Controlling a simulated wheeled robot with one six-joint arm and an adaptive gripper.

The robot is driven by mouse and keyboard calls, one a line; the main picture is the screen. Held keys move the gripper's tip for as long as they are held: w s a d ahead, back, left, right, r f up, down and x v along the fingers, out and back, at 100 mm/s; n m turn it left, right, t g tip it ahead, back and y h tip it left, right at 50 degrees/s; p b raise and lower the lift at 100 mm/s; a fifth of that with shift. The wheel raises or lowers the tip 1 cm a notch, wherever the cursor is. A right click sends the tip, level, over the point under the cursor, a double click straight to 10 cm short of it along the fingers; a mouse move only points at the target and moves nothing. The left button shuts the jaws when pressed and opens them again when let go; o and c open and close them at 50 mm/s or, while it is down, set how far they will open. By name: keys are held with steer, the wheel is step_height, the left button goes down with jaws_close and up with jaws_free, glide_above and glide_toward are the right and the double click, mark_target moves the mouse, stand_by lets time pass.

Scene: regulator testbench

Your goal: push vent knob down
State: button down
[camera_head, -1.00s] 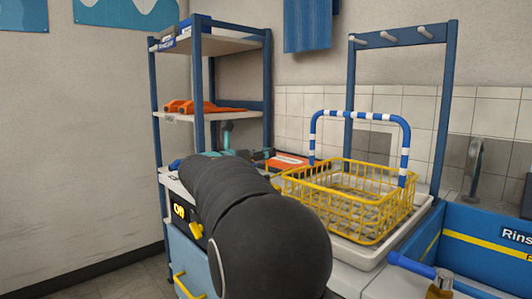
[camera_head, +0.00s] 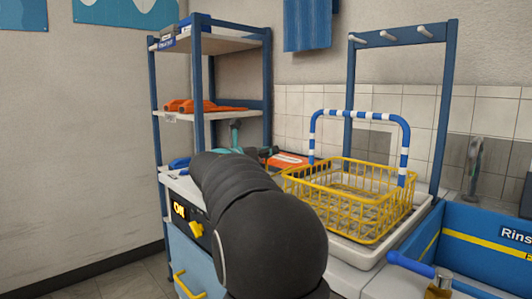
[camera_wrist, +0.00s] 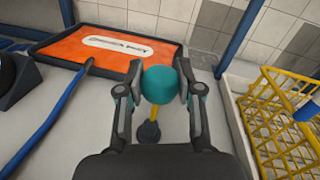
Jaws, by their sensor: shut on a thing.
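A round teal knob (camera_wrist: 160,84) stands on a yellow stem with a dark foot in the wrist view. I take it to be the vent knob. My gripper (camera_wrist: 160,88) has one finger on each side of the knob and is shut on it. In the head view my dark arm covers most of the gripper and the bench below it. Small teal parts (camera_head: 236,133) show beyond the arm, but I cannot tell knob from gripper there.
An orange tray or mat (camera_wrist: 100,48) lies beyond the gripper, with a blue hose (camera_wrist: 60,120) beside it. A blue shelf frame (camera_head: 199,85) rises behind.

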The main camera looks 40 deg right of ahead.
steer(key=shift+f+b, duration=0.75)
steer(key=shift+f, duration=0.9)
steer(key=c, duration=0.7)
jaws_free()
steer(key=shift+w+f, duration=0.1)
steer(key=shift+a, duration=0.1)
steer(key=shift+a, duration=0.3)
steer(key=v, duration=1)
steer(key=shift+s+a, duration=0.25)
steer(key=shift+a, duration=0.05)
steer(key=shift+s+a, duration=0.1)
steer(key=shift+a, duration=0.2)
